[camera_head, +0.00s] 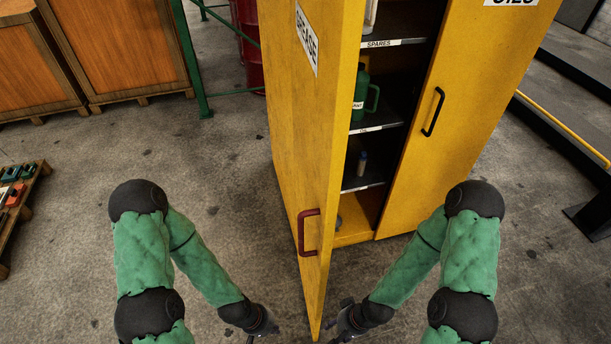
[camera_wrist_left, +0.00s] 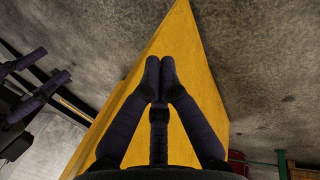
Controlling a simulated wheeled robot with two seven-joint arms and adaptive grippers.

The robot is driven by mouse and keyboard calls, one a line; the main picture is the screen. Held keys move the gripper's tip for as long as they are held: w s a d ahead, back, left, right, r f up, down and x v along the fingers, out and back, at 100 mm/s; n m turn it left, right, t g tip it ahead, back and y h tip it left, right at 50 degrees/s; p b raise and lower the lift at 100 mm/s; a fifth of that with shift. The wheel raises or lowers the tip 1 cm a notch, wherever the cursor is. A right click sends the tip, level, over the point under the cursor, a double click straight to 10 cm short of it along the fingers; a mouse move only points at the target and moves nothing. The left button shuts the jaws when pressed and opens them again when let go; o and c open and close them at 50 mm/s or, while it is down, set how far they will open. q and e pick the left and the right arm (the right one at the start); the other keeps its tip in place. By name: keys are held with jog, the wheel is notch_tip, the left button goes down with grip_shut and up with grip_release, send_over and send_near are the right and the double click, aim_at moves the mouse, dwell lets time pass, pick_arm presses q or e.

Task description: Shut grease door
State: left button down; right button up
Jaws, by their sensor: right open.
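The yellow grease door (camera_head: 295,130), labelled GREASE and fitted with a red handle (camera_head: 307,232), stands swung open at the cabinet's left. Shelves show behind it. My left gripper (camera_head: 262,335) is low on the left of the door's free edge, partly cut off by the frame's bottom. In the left wrist view its fingers (camera_wrist_left: 160,68) are together with nothing visible between them, in front of the yellow door (camera_wrist_left: 180,45); contact cannot be told. My right gripper (camera_head: 343,318) is open, low on the right of the door's edge, on its inner side.
The cabinet's other yellow door (camera_head: 455,110), with a black handle (camera_head: 433,112), is shut. A green can (camera_head: 363,92) stands on a shelf. Wooden crates (camera_head: 115,45), a green rail (camera_head: 193,60) and a red drum (camera_head: 250,40) are at back left. Bare floor surrounds the door.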

pick_arm(q)
jog(key=shift+a, duration=0.2)
pick_arm(e)
jog(key=shift+a, duration=0.2)
